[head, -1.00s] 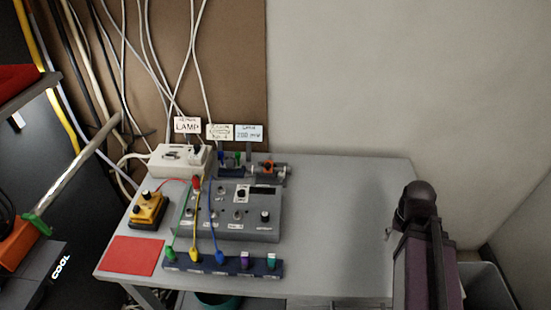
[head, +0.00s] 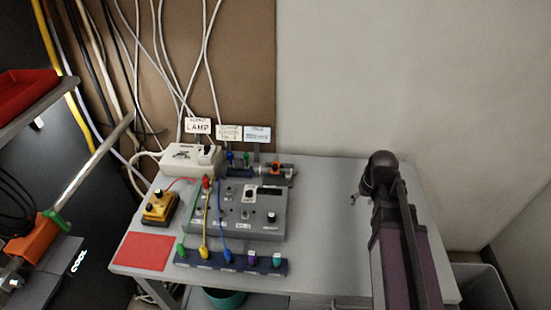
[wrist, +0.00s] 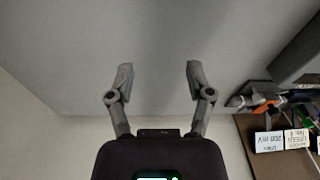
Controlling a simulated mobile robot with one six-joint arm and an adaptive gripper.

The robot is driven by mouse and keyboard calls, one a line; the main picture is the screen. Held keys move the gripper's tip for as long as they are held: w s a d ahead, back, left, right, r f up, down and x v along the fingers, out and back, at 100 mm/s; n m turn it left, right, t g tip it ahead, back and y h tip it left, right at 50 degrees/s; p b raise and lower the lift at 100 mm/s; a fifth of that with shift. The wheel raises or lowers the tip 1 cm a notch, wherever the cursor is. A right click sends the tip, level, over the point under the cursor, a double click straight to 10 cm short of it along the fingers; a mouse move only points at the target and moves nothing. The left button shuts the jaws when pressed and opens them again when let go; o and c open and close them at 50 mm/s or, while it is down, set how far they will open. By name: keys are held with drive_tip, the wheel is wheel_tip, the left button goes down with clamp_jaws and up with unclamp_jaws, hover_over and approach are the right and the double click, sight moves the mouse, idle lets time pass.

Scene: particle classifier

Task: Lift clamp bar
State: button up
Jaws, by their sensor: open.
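No part is plainly marked as the clamp bar. A small assembly with an orange piece (head: 277,168) on a grey cylindrical body stands at the table's back edge. In the wrist view its orange piece (wrist: 262,99) is at the right edge. A silver rod (head: 92,170) with an orange block and a green piece slants up at the far left. My gripper (wrist: 158,72) is open and empty, its two fingers apart over the bare grey tabletop (wrist: 150,35). In the head view my arm hides most of the gripper, which is to the right of the orange piece.
A grey control box (head: 238,210) with knobs and cables covers the table's middle left. A terminal strip (head: 230,262), a yellow box (head: 160,206), a red sheet (head: 145,252) and a white power box (head: 188,160) surround it. A wall stands behind.

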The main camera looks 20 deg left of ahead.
drive_tip(key=w+a+r+n+y+p, duration=0.1)
drive_tip(key=w+a+r+n+p, duration=0.15)
drive_tip(key=a, duration=0.35)
drive_tip(key=w+a+r+n+p, duration=0.1)
drive_tip(key=w+a+r, duration=0.15)
drive_tip(key=a, duration=0.35)
drive_tip(key=n+t+y+p, duration=0.1)
drive_tip(key=n+y+p, duration=0.1)
drive_tip(key=n+p, duration=0.2)
approach(275, 166)
drive_tip(key=v, duration=0.5)
drive_tip(key=shift+a, duration=0.15)
drive_tip(key=shift+f, duration=0.2)
drive_tip(key=b+x, duration=1.2)
drive_tip(key=x, duration=0.1)
drive_tip(key=shift+w+f+b, duration=0.1)
drive_tip(key=shift+f+b, duration=0.15)
drive_tip(key=shift+b, duration=0.05)
